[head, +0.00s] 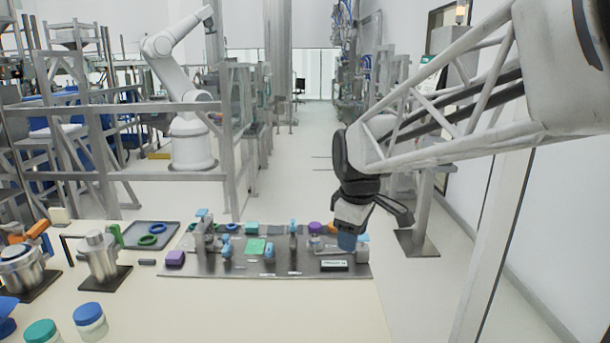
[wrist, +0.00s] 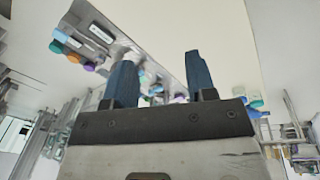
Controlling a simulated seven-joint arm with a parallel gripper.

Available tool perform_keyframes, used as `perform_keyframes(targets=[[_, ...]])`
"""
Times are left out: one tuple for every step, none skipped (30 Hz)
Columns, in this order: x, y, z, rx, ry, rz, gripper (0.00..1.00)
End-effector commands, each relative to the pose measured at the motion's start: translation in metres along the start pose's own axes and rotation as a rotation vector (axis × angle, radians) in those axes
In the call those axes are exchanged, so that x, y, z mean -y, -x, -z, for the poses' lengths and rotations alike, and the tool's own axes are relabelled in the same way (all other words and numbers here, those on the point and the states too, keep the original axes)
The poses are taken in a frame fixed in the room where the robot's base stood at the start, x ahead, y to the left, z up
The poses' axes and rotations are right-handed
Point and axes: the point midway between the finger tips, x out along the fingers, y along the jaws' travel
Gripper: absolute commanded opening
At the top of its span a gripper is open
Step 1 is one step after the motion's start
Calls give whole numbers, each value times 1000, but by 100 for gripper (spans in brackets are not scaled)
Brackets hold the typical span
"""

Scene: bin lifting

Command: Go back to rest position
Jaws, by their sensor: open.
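My gripper (head: 347,241) hangs at the end of my arm over the right end of a grey metal board in the head view. In the wrist view its two blue fingers (wrist: 160,78) stand apart with nothing between them. The grey board (head: 205,268) lies on the pale table and carries several small blue, green and purple parts. In the head view I cannot tell how far above the board the fingertips are. The board (wrist: 165,48) also shows beyond the fingers in the wrist view.
A metal fence (head: 110,107) stands behind. The table's front middle is clear.

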Motion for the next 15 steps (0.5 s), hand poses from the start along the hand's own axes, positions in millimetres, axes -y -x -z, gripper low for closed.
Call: perform_keyframes(targets=[[8,3,-13,-2,-52,-5,51],[14,4,-20,-3,-84,-8,51],[20,4,-29,-5,-128,-11,51],[25,5,-36,-6,-160,-13,51],[30,5,-43,-7,-193,-15,51],[36,6,-52,-8,-237,-19,51],[41,6,-58,-10,-269,-21,51],[46,6,-64,-11,-301,-23,51],[54,6,-73,-13,-345,-26,51],[58,6,-79,-14,-377,-28,51],[64,5,-86,-16,-410,-30,51],[71,5,-94,-18,-453,-33,51],[76,4,-100,-19,-486,-35,51],[82,4,-106,-22,-518,-38,51],[89,2,-114,-24,-561,-40,51]])
